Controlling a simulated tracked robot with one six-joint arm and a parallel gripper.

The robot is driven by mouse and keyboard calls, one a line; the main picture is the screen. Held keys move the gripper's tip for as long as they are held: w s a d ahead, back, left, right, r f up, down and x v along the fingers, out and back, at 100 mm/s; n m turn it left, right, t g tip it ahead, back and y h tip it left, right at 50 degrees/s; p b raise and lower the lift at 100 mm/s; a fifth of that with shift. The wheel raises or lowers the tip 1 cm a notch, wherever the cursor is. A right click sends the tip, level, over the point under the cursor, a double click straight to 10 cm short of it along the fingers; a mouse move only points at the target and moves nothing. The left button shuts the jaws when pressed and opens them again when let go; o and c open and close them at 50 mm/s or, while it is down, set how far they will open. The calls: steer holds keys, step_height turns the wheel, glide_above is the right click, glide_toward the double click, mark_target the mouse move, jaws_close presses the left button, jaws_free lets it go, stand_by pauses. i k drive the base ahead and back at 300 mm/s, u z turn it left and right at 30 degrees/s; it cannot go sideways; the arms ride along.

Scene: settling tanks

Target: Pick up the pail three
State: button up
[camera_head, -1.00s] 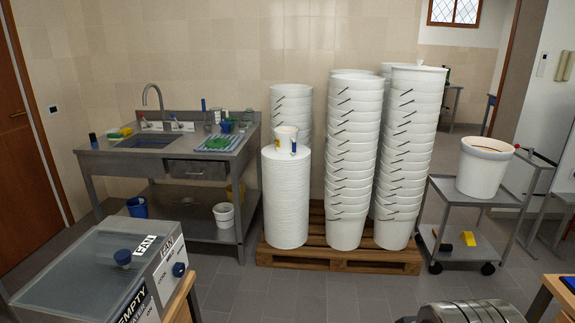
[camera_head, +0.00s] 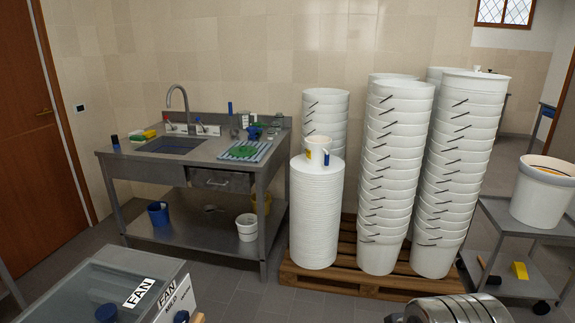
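No label reading "three" is legible on any pail, so I cannot tell which one is pail three. White pails stand in tall nested stacks, one in the middle (camera_head: 385,180) and one to the right (camera_head: 455,170), with a shorter-looking stack (camera_head: 325,115) behind. A single white pail (camera_head: 545,192) stands upright on a cart at the right. A small white pail (camera_head: 247,228) and a blue pail (camera_head: 158,214) sit on the sink table's lower shelf. A small white tub (camera_head: 318,150) stands on a white ribbed column (camera_head: 316,215). My gripper's fingers are not seen; a metal part of mine shows at the bottom.
The stacks stand on a wooden pallet (camera_head: 345,284). The steel sink table (camera_head: 250,178) is at left of it, the grey cart (camera_head: 512,222) at right. A box marked FAN (camera_head: 135,275) is at lower left. Floor (camera_head: 285,303) is clear before the pallet.

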mark_target(318, 147)
steer(key=u, duration=0.15)
steer(key=i, duration=3.55)
steer(key=z, duration=0.1)
